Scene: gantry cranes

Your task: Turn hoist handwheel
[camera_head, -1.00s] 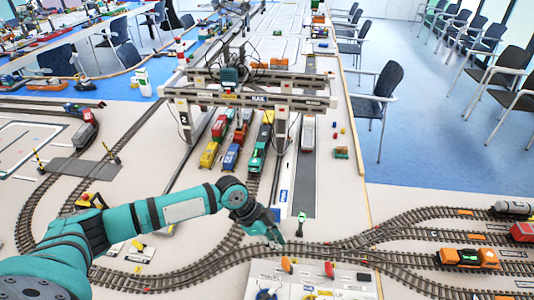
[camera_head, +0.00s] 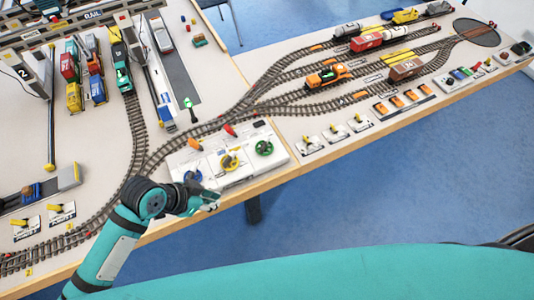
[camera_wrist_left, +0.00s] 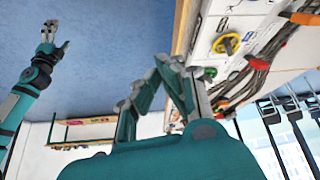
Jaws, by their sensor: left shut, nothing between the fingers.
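A white control panel (camera_head: 215,165) at the table's front edge carries three handwheels. The blue handwheel (camera_head: 193,176) is on the left, the yellow handwheel (camera_head: 230,162) in the middle, the green handwheel (camera_head: 264,148) on the right. I cannot read which is the hoist's. My left gripper (camera_head: 212,202) is shut and empty, in front of the panel near the blue handwheel, apparently apart from it. In the left wrist view, the yellow handwheel (camera_wrist_left: 226,43) and green handwheel (camera_wrist_left: 210,72) show beyond its fingers. My right gripper (camera_wrist_left: 55,38) is open over the floor there.
An orange lever (camera_head: 195,143) and a red lever (camera_head: 229,129) stand behind the wheels. Tracks with an orange locomotive (camera_head: 328,76) run behind and right. Smaller switch plates (camera_head: 335,132) line the front edge at right. Blue floor (camera_head: 390,180) lies open before the table.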

